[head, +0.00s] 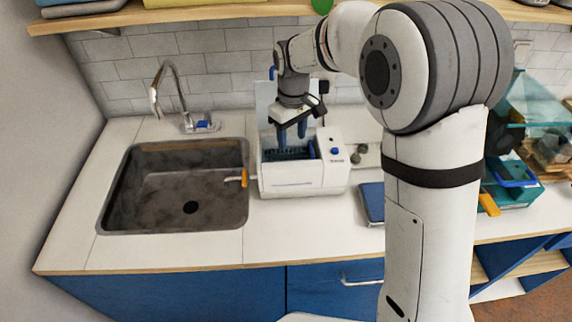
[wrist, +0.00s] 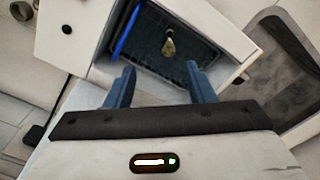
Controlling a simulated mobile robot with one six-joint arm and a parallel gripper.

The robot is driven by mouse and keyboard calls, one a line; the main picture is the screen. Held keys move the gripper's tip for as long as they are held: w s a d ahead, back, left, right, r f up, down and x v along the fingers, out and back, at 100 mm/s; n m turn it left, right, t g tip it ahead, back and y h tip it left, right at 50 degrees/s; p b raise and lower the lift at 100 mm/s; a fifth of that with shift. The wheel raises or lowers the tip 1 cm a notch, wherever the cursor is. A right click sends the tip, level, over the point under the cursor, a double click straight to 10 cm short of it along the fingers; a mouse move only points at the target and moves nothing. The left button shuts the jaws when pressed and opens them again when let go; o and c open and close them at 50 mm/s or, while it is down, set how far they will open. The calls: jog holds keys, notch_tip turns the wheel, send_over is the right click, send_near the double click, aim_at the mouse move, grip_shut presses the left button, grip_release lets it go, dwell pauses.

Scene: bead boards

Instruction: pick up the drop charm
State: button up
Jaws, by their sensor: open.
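The drop charm (wrist: 169,45) is a small pale gold teardrop shape. In the wrist view it lies inside the dark blue tray well of a white box-shaped machine, near the well's middle. The white machine (head: 290,186) stands on the counter right of the sink in the head view. My gripper (wrist: 158,76) is open, its two blue fingers apart, with the charm ahead of them and between their lines. In the head view my gripper (head: 291,140) points down over the machine's well. The charm cannot be made out in the head view.
A dark sink (head: 180,190) with a tap (head: 172,95) lies left of the machine. An orange-ended item (head: 243,177) is at the machine's left side. A blue flat item (head: 371,203) lies to its right. A wooden shelf (head: 190,14) runs above. The front counter is clear.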

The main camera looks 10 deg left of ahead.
jog(key=shift+w+a+f, duration=0.1)
jog(key=shift+a+f, duration=0.5)
jog(key=shift+f, duration=0.1)
jog(key=f, duration=0.2)
jog(key=f+p, duration=0.1)
jog(key=f, duration=0.1)
jog(key=s+f, duration=0.1)
jog(key=f, duration=0.1)
jog(key=shift+a+f, duration=0.1)
jog(key=shift+w+f, duration=0.1)
jog(key=shift+f, duration=0.4)
jog(key=c, duration=1.1)
